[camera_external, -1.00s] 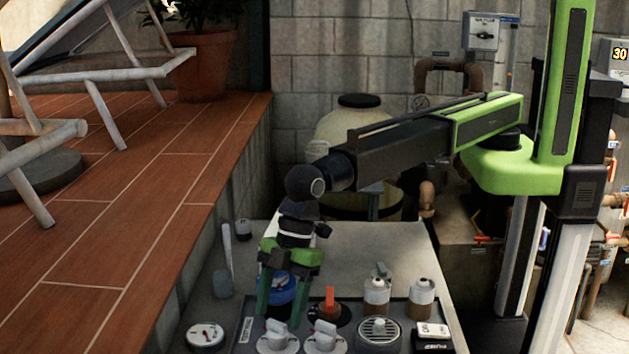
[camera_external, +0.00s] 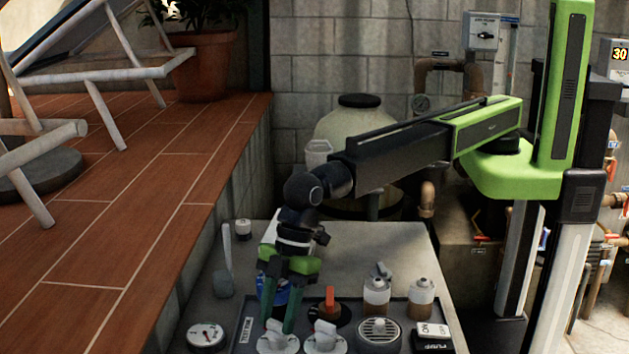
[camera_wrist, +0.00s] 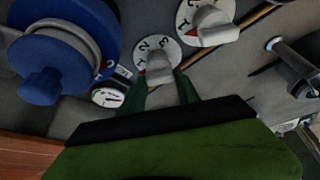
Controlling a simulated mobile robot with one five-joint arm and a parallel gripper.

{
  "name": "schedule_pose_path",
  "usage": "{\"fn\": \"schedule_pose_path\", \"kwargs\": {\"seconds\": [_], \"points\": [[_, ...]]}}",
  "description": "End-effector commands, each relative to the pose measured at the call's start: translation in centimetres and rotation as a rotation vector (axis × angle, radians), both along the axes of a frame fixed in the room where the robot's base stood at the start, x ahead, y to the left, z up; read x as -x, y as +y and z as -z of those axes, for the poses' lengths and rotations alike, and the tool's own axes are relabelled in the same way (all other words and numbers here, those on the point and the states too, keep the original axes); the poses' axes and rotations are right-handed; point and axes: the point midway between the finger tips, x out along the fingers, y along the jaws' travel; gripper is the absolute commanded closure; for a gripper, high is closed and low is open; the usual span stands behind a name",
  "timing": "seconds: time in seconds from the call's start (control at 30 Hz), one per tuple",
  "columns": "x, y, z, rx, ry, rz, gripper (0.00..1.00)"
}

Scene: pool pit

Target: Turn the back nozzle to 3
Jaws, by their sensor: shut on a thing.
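Two white dials with white handle knobs sit at the front of the panel in the external view: a left one (camera_external: 278,338) and a right one (camera_external: 325,338). My gripper (camera_external: 279,328) reaches down to the left dial, its green fingers on either side of the knob. In the wrist view, my gripper (camera_wrist: 160,88) is shut on that white knob (camera_wrist: 158,66). A 2, a 3 and a red mark show on its dial. The knob's exact pointing is hard to tell. No label shows which is the back nozzle.
A blue round part (camera_wrist: 62,50) stands close beside my fingers. A round gauge (camera_external: 206,336) lies left of the dials. An orange-handled valve (camera_external: 330,302), bottles (camera_external: 376,292) and a round grille (camera_external: 379,331) are to the right.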

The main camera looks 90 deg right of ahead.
Motion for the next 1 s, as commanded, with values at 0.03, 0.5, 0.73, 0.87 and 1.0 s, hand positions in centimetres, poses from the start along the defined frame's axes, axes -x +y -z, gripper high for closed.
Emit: {"fn": "schedule_pose_path", "kwargs": {"seconds": [0.03,0.5,0.73,0.87,1.0], "points": [[0.03,-0.01,0.01,0.000,-0.001,0.006,1.00],[0.23,0.12,0.05,0.003,-0.001,0.281,1.00],[0.29,0.23,0.05,0.003,-0.001,0.501,1.00],[0.35,0.37,0.05,0.003,-0.001,0.623,1.00],[0.34,0.42,0.05,0.002,0.000,0.751,1.00]]}}
